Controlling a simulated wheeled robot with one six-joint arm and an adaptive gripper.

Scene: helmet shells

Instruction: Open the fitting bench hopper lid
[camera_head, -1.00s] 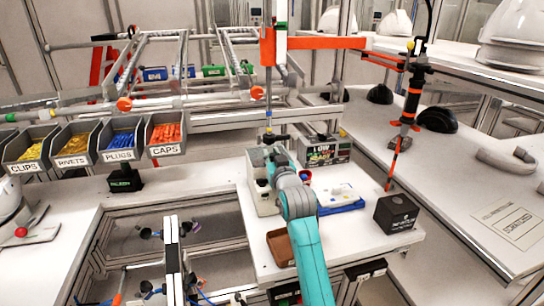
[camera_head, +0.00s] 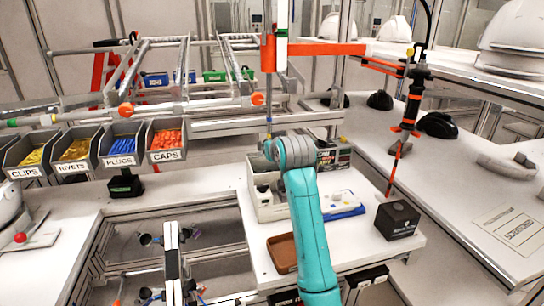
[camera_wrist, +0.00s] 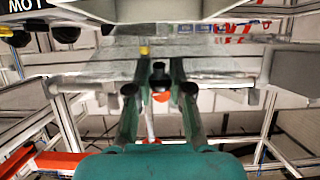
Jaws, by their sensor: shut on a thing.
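The pale grey hopper box (camera_head: 262,208) stands on the white fitting bench, partly hidden behind my arm. My gripper, seen in the wrist view (camera_wrist: 159,72), has its two fingers closed around a small dark knob (camera_wrist: 158,84). Beyond the fingers a flat grey panel (camera_wrist: 215,66), which looks like the lid, spans the wrist view. In the head view my teal wrist hides the fingers, the knob and most of the lid, so the lid's angle cannot be told there.
A printed box (camera_head: 334,158) stands behind my arm. A blue-edged tray (camera_head: 345,212), a black box (camera_head: 397,220) and a brown tray (camera_head: 281,252) share the bench. Part bins (camera_head: 168,140) stand at left. An orange-and-black tool (camera_head: 412,105) hangs at right.

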